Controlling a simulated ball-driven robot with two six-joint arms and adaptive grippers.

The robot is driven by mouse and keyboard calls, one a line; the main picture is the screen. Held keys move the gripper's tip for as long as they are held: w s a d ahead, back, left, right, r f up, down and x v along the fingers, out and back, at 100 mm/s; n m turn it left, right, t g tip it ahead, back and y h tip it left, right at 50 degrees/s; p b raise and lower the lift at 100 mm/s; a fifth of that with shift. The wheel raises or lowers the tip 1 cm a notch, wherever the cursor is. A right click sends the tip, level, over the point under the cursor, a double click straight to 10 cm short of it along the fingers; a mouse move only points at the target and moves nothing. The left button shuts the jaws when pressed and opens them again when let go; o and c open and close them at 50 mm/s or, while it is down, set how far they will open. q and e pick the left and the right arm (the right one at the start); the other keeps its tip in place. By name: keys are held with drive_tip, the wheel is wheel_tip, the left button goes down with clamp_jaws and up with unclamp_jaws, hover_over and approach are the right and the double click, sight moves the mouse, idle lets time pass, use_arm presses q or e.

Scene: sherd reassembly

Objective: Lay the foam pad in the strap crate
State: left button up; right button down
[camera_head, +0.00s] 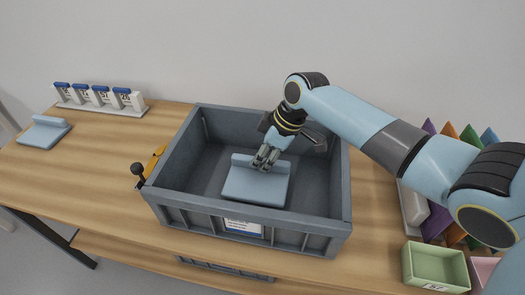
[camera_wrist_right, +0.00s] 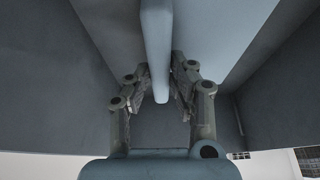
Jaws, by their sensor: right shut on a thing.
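The light blue foam pad (camera_head: 256,187), a flat slab with a raised rib along its far edge, is inside the grey crate (camera_head: 166,205). I cannot tell whether its underside touches the crate floor. My right gripper (camera_head: 266,165) reaches down into the crate and is shut on the rib. In the right wrist view the rib (camera_wrist_right: 157,50) runs between the two fingers of the right gripper (camera_wrist_right: 160,85). My left gripper is not in view.
A second blue pad (camera_head: 45,133) lies at the table's left. A numbered rack (camera_head: 100,101) stands behind it. A tool with a dark knob (camera_head: 138,170) is beside the crate's left wall. A green bin (camera_head: 436,266) and coloured wedges (camera_head: 450,145) are at right.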

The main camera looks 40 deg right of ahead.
drive_tip(key=shift+f+b, duration=0.35)
drive_tip(key=shift+f, duration=0.25)
idle(0.4)
drive_tip(key=c, duration=1.1)
unclamp_jaws()
wheel_tip(320, 180, up, 12)
drive_tip(key=p, duration=1.2)
drive_tip(key=shift+s+f, duration=0.1)
